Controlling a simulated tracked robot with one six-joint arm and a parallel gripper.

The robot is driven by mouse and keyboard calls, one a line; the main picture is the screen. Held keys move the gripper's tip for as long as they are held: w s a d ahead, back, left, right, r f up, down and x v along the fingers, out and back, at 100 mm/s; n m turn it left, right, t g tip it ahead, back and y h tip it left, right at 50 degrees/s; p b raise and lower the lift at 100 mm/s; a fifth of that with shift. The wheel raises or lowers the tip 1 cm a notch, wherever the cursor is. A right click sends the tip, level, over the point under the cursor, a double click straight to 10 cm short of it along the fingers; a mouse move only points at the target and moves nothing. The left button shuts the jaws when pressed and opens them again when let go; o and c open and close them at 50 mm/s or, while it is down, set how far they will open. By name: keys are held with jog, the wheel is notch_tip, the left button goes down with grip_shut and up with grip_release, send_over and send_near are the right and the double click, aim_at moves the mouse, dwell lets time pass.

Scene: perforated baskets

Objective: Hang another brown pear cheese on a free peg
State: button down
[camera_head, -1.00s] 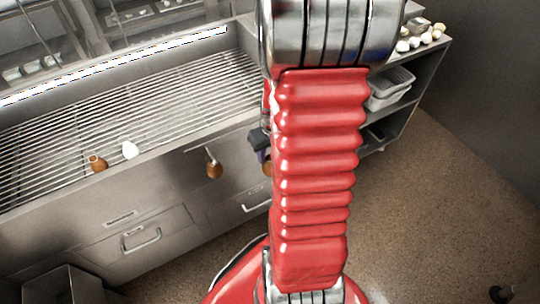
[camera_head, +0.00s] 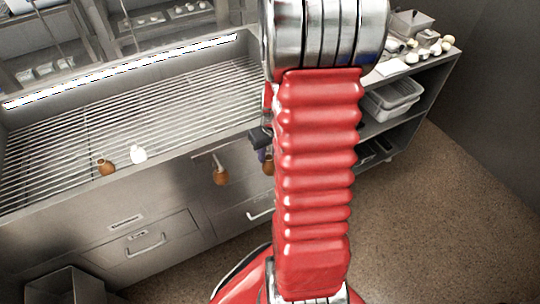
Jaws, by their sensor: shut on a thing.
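A brown pear cheese (camera_head: 220,176) hangs from a thin bar (camera_head: 208,153) on the front of the steel counter. A second brown pear cheese (camera_head: 268,165) shows partly beside my red arm, just right of the hanging one. My gripper (camera_head: 263,146), a dark shape mostly hidden behind the arm, is shut on this second cheese. The fingertips and the exact hold are not clear. Another brown pear cheese (camera_head: 106,167) lies on the slatted counter top, with a white cheese (camera_head: 138,154) beside it. I cannot make out the free pegs; the arm covers the area to the right.
The slatted steel counter (camera_head: 70,150) fills the left, with drawers (camera_head: 145,243) below. A shelf unit at the right holds grey baskets (camera_head: 392,100) and several pale pieces (camera_head: 428,50) on top. The floor (camera_head: 440,220) at the right is clear.

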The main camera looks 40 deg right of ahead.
jog(key=shift+w+d+f, duration=0.1)
jog(key=shift+w+d, duration=0.15)
jog(key=shift+w, duration=0.55)
jog(key=shift+w+d+f, duration=0.15)
jog(key=shift+w+f, duration=0.15)
jog(key=shift+w, duration=0.25)
jog(key=c, duration=1.2)
grip_release()
jog(key=r, duration=0.4)
jog(key=s+r, duration=0.1)
jog(key=r, duration=0.4)
jog(key=s+r, duration=0.1)
jog(key=r, duration=0.3)
jog(key=shift+s+a+r, duration=0.2)
jog(key=shift+s+a, duration=0.05)
jog(key=shift+a, duration=0.1)
